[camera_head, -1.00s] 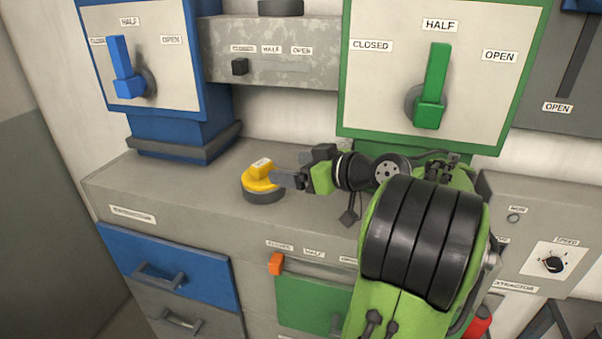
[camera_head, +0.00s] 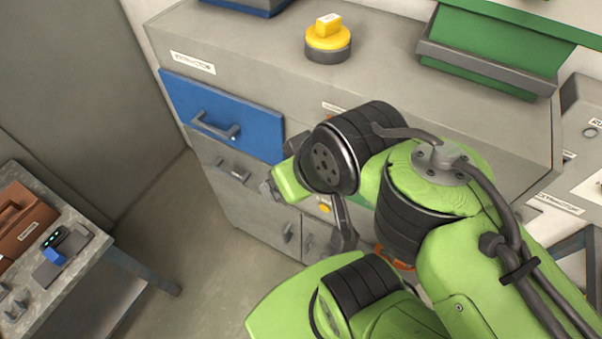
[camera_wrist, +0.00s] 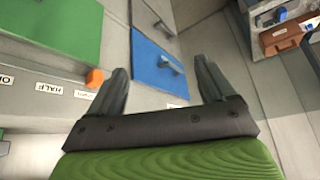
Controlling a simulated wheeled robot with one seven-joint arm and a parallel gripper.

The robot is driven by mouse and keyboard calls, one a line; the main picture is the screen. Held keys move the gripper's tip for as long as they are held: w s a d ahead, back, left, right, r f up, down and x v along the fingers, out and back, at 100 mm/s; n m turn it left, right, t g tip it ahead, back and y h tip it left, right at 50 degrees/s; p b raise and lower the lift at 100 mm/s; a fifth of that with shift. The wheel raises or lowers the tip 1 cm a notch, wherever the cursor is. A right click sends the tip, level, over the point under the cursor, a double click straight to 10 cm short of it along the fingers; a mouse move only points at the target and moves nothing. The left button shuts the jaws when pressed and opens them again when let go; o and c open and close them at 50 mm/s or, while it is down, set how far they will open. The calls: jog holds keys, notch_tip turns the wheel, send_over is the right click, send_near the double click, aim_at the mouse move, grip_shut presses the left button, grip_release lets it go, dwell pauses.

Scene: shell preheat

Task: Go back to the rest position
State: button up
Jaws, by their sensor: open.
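My gripper (camera_wrist: 160,88) is open and empty in the wrist view, its two dark fingers spread apart with the blue drawer (camera_wrist: 155,62) beyond them. In the head view my green and black arm is folded in front of the cabinet, and its gripper end is largely hidden behind the wrist links. The yellow knob (camera_head: 328,38) on its dark round base stands on the counter top (camera_head: 265,65), clear of the arm.
The blue drawer (camera_head: 222,112) with its grey handle is shut, close left of my arm. A side table (camera_head: 75,285) at lower left holds a brown case (camera_head: 22,222) and a small blue-tipped device (camera_head: 55,256). Grey floor between is free.

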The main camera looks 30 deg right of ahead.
notch_tip(320, 180, down, 6)
jog(key=s+b, duration=0.2)
jog(key=b, duration=0.3)
jog(key=shift+d+f, duration=0.2)
jog(key=shift+d, duration=0.15)
jog(key=shift+s, duration=0.1)
dwell(0.4)
